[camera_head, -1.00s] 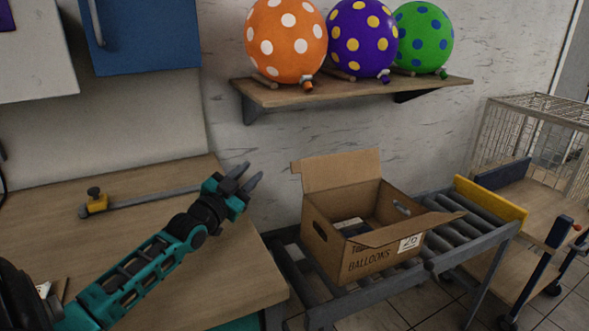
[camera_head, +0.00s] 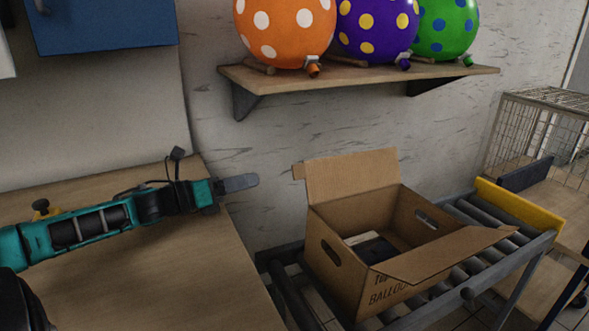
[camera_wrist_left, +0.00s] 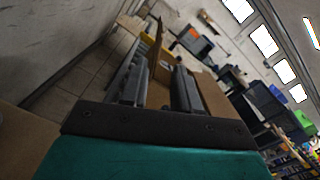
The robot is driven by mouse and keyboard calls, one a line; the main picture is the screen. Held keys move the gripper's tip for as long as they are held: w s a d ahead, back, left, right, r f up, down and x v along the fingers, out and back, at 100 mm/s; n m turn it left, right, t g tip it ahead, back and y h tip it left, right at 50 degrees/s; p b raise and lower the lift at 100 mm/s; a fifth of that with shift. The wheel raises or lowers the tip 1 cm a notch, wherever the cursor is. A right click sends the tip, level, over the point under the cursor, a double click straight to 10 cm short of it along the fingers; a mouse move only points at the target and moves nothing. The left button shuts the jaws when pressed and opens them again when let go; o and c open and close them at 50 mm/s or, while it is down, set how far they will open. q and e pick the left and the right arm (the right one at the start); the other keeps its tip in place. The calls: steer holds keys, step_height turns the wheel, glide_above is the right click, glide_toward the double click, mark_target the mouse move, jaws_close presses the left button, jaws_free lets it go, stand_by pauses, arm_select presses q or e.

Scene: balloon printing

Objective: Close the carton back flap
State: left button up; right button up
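The brown carton (camera_head: 335,265) stands open on the roller conveyor, with some dark and light items inside. Its back flap (camera_head: 350,176) stands up, leaning slightly back toward the wall. Its front flap (camera_head: 445,256) slopes outward. My left gripper (camera_head: 242,183) is left of the back flap, at about its height, apart from it and empty. In the head view its fingers overlap edge-on; the left wrist view shows the two fingers (camera_wrist_left: 158,85) apart, with part of the carton beyond them. My right gripper is not in view.
A wooden table (camera_head: 150,265) lies under my left arm. A shelf (camera_head: 350,76) with spotted balloons hangs on the wall above the carton. The conveyor (camera_head: 480,225) has a yellow end plate (camera_head: 520,205). A wire cage (camera_head: 545,130) stands at the right.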

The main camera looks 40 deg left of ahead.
mark_target(296, 167)
arm_select(q)
steer(key=shift+b+x, duration=0.95)
steer(key=shift+x, duration=5.45)
steer(key=shift+d, duration=0.15)
jaws_close()
steer(key=shift+s, duration=0.1)
